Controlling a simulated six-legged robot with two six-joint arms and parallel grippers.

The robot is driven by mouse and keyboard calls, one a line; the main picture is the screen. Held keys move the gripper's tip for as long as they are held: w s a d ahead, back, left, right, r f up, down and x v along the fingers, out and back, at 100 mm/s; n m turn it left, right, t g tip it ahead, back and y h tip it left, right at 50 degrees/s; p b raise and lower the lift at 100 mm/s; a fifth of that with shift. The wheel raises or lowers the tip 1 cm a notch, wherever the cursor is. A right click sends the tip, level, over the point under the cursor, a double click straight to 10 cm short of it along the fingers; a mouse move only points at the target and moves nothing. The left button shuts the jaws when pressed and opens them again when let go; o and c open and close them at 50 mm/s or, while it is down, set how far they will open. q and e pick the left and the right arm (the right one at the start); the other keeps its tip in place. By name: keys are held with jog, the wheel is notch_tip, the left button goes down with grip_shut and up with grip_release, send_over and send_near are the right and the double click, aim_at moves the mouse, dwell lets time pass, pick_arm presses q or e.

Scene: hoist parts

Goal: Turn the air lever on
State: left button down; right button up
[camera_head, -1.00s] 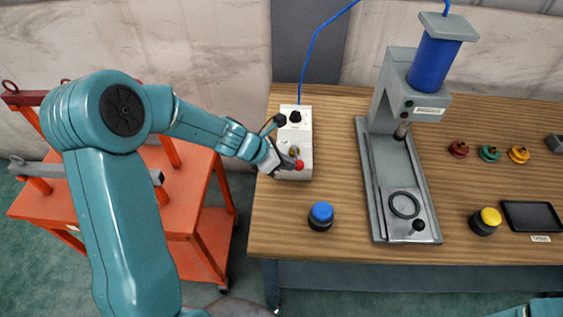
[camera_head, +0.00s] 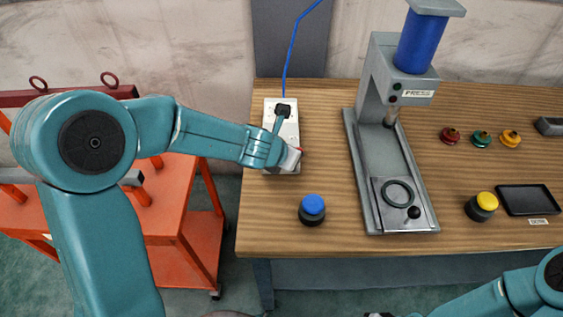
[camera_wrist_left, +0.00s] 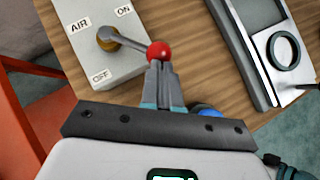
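The air box (camera_head: 285,130) is a pale grey box at the left end of the table. In the left wrist view its face (camera_wrist_left: 80,65) carries AIR, ON and OFF labels. The air lever (camera_wrist_left: 130,42) runs from a brass pivot to a red knob (camera_wrist_left: 158,51), pointing right between ON above and OFF below. My left gripper (camera_wrist_left: 160,70) has its fingers together, their tips at the knob's lower side and seemingly touching it. In the head view my left wrist hides most of the lever. Of my right gripper (camera_head: 379,315), only a sliver shows at the bottom edge.
A black knob (camera_head: 283,110) tops the box, with a blue hose (camera_head: 292,60) behind. A blue button (camera_head: 312,209) stands in front, the press (camera_head: 362,150) to the right. An orange cart (camera_head: 190,240) stands left. Table between box and press is clear.

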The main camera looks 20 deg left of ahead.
pick_arm(q)
jog(key=w+d+n+y, duration=0.3)
jog(key=w+n+y, duration=0.2)
jog(key=n, duration=0.3)
jog(key=shift+w+g+y, duration=0.3)
jog(key=shift+w+g, duration=0.1)
jog(key=shift+w, duration=0.45)
